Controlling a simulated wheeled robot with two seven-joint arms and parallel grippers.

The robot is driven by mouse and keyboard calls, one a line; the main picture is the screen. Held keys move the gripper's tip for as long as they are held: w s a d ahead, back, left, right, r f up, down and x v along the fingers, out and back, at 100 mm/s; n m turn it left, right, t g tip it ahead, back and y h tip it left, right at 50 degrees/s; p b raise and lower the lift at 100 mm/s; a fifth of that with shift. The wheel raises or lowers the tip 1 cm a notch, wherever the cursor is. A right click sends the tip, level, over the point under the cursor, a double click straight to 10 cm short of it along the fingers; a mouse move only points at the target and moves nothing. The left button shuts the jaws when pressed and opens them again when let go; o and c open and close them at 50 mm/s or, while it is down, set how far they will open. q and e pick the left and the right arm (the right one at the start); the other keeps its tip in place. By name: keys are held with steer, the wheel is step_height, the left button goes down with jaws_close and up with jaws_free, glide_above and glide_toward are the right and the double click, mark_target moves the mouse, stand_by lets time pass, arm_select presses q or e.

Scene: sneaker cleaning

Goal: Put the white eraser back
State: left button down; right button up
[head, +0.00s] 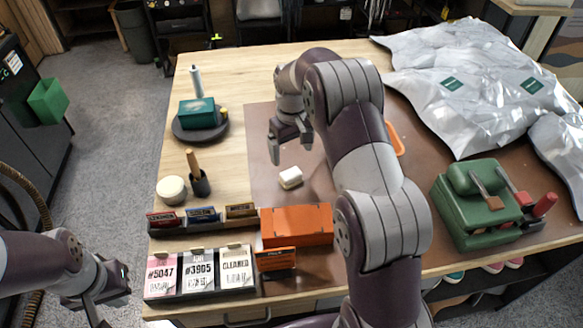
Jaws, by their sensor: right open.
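The white eraser (290,178) lies on the brown mat (262,150) in the middle of the table. My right gripper (291,152) is above and just behind it, fingers pointing down, open and apart from the eraser. My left gripper (103,308) is at the lower left, off the table's front left corner; its fingers are partly cut off, so its opening is unclear. An orange box (296,226) stands in front of the eraser, with a small orange-and-black holder (275,262) before it.
A card rack (203,225) and tags (199,272) stand front left. A round pad (171,190), brush cup (200,184) and teal box on a dark disc (197,112) are at left. A green kit (480,205) and silver bags (460,75) fill the right.

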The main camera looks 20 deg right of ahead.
steer(key=s+a+r, duration=0.2)
steer(key=s+a, duration=0.1)
steer(key=s, duration=0.8)
steer(key=s+a+r+m+t+p, duration=0.1)
steer(key=s+a, duration=0.3)
steer(key=s, duration=0.8)
steer(key=shift+a+r, duration=0.2)
steer(key=shift+r, duration=0.4)
steer(key=shift+s, duration=0.1)
